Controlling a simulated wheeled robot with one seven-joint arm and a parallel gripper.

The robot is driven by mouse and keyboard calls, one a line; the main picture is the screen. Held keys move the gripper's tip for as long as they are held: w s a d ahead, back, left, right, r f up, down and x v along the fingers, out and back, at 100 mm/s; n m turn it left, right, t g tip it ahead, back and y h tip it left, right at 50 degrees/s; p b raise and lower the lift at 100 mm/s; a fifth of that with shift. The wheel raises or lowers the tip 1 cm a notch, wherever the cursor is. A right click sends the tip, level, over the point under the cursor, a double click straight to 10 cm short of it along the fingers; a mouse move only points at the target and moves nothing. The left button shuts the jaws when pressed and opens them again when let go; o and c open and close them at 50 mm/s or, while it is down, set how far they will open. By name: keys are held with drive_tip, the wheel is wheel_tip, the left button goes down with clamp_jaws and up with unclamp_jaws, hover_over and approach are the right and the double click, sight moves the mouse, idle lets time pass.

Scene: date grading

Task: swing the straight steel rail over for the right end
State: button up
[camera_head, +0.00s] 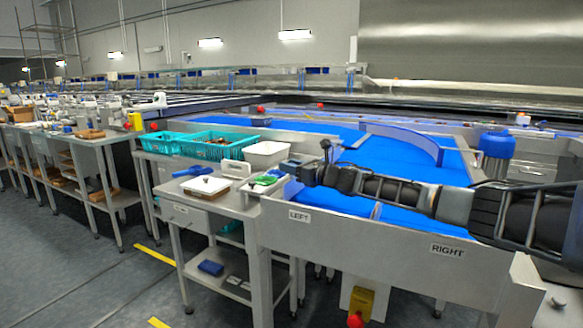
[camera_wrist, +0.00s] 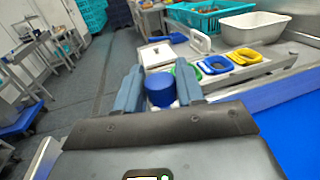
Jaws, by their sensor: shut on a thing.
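My gripper (camera_head: 293,167) is over the LEFT end of the blue belt (camera_head: 395,216) in the head view. In the wrist view my gripper (camera_wrist: 159,84) has its two blue-grey fingers on either side of a round blue knob (camera_wrist: 160,92), and is shut on it. The knob is hidden in the head view. I cannot clearly make out the straight steel rail; my gripper and arm cover much of that area. The LEFT label (camera_head: 299,216) and the RIGHT label (camera_head: 447,250) are on the belt's steel front panel.
A steel side table (camera_head: 222,205) with a white board, a blue tool and small trays adjoins the LEFT end. Teal crates (camera_head: 218,146) and a white tub (camera_head: 268,153) stand behind it. A curved guide (camera_head: 410,140) stands on the belt. A red stop button (camera_head: 355,320) is below.

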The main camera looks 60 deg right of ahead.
clamp_jaws()
